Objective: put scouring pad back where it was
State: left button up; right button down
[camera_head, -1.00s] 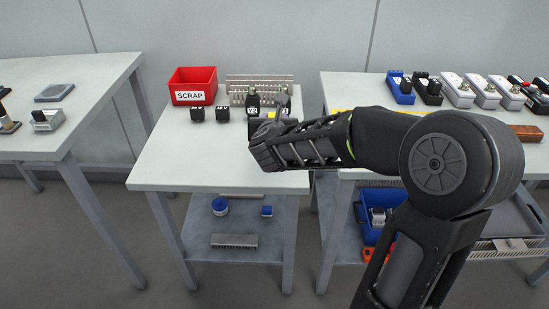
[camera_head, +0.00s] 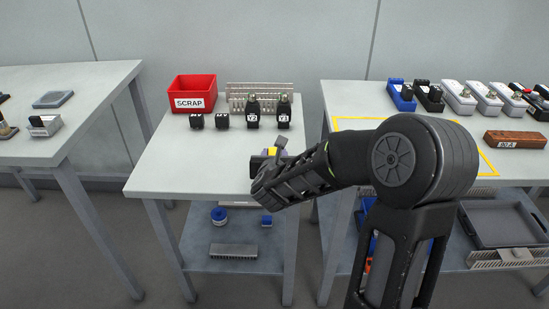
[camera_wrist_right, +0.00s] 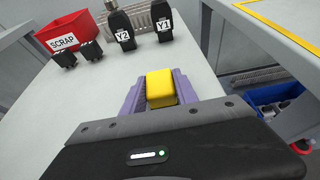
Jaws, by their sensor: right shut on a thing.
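A yellow block, which looks like the scouring pad (camera_wrist_right: 161,88), sits between the purple fingers of my right gripper (camera_wrist_right: 158,92) in the right wrist view. The gripper is shut on it. In the head view my right gripper (camera_head: 270,155) is over the right side of the middle table (camera_head: 190,165), and only a little yellow shows past the wrist. I cannot tell whether the pad touches the table. My left gripper is not in view.
A red SCRAP bin (camera_head: 193,93), small black blocks (camera_head: 209,121), black holders Y2 (camera_head: 253,112) and Y1 (camera_head: 284,112), and a slotted rack (camera_head: 258,90) stand at the back. The table's front left is clear. A yellow-outlined area (camera_head: 355,122) is on the right table.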

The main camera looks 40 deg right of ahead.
jog(key=shift+f, duration=0.3)
jog(key=shift+f, duration=0.1)
jog(key=c, duration=0.9)
grip_release()
jog(key=shift+c, duration=0.2)
jog(key=shift+r, duration=0.2)
jog(key=v, duration=0.8)
jog(key=shift+s+a+r+p, duration=0.25)
jog(key=shift+p, duration=0.05)
jog(key=shift+f+b+v, duration=0.2)
jog(key=shift+b+v, duration=0.5)
jog(key=shift+v, duration=0.35)
jog(key=shift+s+a+r, duration=0.3)
jog(key=shift+s, duration=0.2)
